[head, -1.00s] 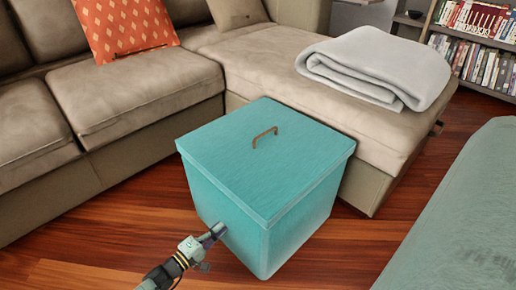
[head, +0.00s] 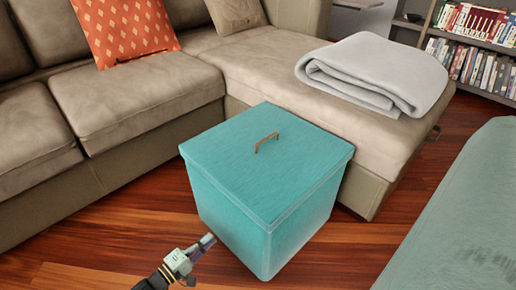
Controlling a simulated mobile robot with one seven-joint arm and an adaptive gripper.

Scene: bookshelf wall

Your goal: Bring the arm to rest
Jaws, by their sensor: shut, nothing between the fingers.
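My gripper (head: 207,241) is at the lower left of the head view, in front of the left side of a teal box (head: 235,222). It is shut and holds nothing. Its tip looks close to the box wall; I cannot tell whether it touches. The box stands on the wooden floor with its lid on, and a small brown handle (head: 266,141) is on top of the lid. My arm runs out of view at the bottom edge.
A beige sofa (head: 140,92) fills the left and back, with an orange patterned cushion (head: 128,30). A folded grey blanket (head: 375,72) lies on its chaise. A grey-green surface (head: 460,220) is at the right. A bookshelf (head: 480,45) stands behind. Floor (head: 110,238) left of the box is clear.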

